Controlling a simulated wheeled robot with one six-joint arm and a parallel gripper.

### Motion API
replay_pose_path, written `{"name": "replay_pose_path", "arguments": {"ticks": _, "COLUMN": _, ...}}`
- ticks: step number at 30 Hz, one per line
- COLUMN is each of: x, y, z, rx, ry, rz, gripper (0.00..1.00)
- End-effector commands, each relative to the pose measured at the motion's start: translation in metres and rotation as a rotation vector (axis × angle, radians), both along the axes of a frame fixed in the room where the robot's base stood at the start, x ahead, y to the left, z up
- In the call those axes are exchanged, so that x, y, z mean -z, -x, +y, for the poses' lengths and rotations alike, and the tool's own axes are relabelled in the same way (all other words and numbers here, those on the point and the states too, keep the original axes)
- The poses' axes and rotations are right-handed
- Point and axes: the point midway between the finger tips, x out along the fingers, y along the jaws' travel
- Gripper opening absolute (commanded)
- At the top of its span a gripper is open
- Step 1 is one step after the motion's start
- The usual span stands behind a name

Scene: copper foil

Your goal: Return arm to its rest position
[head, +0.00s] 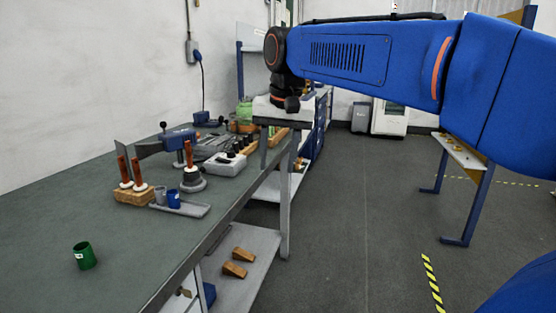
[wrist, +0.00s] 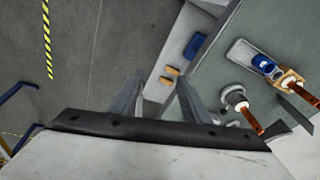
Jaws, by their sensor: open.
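My blue arm (head: 345,55) reaches across the upper right of the head view, its forearm raised and extended toward the far end of the workbench. My gripper (head: 277,150) hangs below the wrist, near the bench's right edge. In the wrist view, the two grey fingers of my gripper (wrist: 156,92) stand apart with nothing between them. The gripper's distance above the bench cannot be told exactly.
The workbench (head: 50,210) holds a green cup (head: 84,255), a blue cup (head: 173,199) on a grey tray (head: 192,210), a wooden block (head: 135,196) with red-handled tools and a grey device (head: 225,164). Wooden wedges (head: 235,269) lie on the lower shelf.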

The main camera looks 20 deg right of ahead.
Motion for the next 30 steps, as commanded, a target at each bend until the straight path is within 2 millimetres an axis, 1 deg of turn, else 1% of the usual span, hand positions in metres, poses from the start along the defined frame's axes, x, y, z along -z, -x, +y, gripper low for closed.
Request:
{"name": "replay_pose_path", "arguments": {"ticks": 12, "x": 0.0, "y": 0.001, "z": 0.0, "rx": 0.0, "ry": 0.0, "rz": 0.0, "gripper": 0.43}}
{"name": "replay_pose_path", "arguments": {"ticks": 14, "x": 0.002, "y": 0.004, "z": -0.001, "rx": -0.005, "ry": 0.002, "rz": -0.003, "gripper": 0.43}}
{"name": "replay_pose_path", "arguments": {"ticks": 17, "x": 0.013, "y": 0.017, "z": -0.002, "rx": -0.029, "ry": 0.007, "rz": -0.012, "gripper": 0.43}}
{"name": "replay_pose_path", "arguments": {"ticks": 20, "x": 0.033, "y": 0.04, "z": -0.005, "rx": -0.072, "ry": 0.019, "rz": -0.032, "gripper": 0.43}}
{"name": "replay_pose_path", "arguments": {"ticks": 23, "x": 0.06, "y": 0.066, "z": -0.009, "rx": -0.126, "ry": 0.036, "rz": -0.055, "gripper": 0.43}}
{"name": "replay_pose_path", "arguments": {"ticks": 29, "x": 0.12, "y": 0.119, "z": -0.014, "rx": -0.234, "ry": 0.074, "rz": -0.102, "gripper": 0.43}}
{"name": "replay_pose_path", "arguments": {"ticks": 30, "x": 0.133, "y": 0.129, "z": -0.015, "rx": -0.257, "ry": 0.082, "rz": -0.111, "gripper": 0.43}}
